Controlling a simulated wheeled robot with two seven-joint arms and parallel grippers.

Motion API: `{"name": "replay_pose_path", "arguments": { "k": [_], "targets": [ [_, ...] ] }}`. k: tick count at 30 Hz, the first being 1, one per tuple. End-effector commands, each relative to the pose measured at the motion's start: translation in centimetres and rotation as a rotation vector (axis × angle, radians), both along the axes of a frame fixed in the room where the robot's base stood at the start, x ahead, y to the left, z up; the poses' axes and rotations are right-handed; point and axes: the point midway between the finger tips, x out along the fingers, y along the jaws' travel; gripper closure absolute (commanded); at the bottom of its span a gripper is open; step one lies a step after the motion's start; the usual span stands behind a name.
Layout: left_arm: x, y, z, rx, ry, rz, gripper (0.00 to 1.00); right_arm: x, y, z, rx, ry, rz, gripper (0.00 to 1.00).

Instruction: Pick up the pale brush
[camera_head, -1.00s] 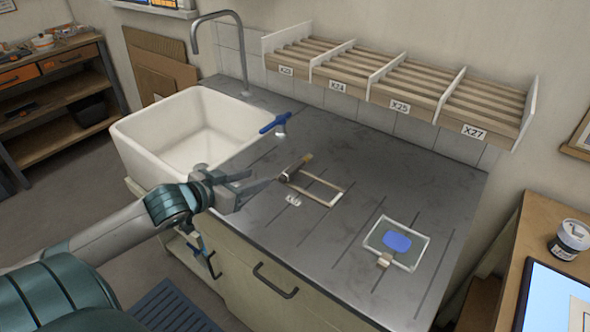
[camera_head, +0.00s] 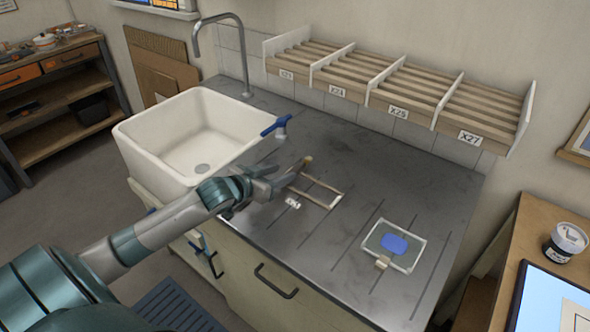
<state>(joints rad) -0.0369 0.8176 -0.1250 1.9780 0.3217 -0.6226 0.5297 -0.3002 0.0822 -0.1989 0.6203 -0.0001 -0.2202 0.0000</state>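The brush (camera_head: 306,161), with a pale tan tip, lies at the upper left corner of a pale open frame (camera_head: 322,205) on the grey worktop. Its handle end is partly hidden by my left gripper. My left gripper (camera_head: 284,180) reaches in from the left, low over the worktop, with its fingers right at the brush. I cannot tell whether the fingers are around it or closed on it. My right gripper is not in view.
A white sink (camera_head: 205,135) stands at the left. A blue-handled item (camera_head: 276,126) is behind the brush. A framed pane with a blue patch (camera_head: 395,245) lies to the right. A slatted rack (camera_head: 400,88) is on the wall. The worktop (camera_head: 395,180) is clear between.

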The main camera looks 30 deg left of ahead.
Motion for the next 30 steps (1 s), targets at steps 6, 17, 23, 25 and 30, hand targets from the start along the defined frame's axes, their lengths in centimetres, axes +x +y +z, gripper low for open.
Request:
{"name": "replay_pose_path", "arguments": {
  "k": [6, 17, 23, 25, 30],
  "targets": [
    [0.7, -0.1, -0.3, 0.0, 0.0, -0.001, 0.61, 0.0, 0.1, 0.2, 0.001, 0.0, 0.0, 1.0],
    [1.0, -0.1, -0.3, -0.001, 0.0, -0.001, 0.61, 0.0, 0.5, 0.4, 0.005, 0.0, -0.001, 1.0],
    [2.6, -0.3, -0.8, -0.003, 0.0, 0.001, 0.61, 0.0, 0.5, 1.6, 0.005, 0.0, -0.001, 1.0],
    [3.3, -0.4, -1.2, -0.003, 0.0, 0.0, 0.61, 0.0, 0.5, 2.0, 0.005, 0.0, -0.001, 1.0],
    [4.9, -0.5, -2.0, -0.001, 0.0, 0.0, 0.61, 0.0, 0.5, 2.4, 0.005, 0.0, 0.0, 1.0]
  ]
}}
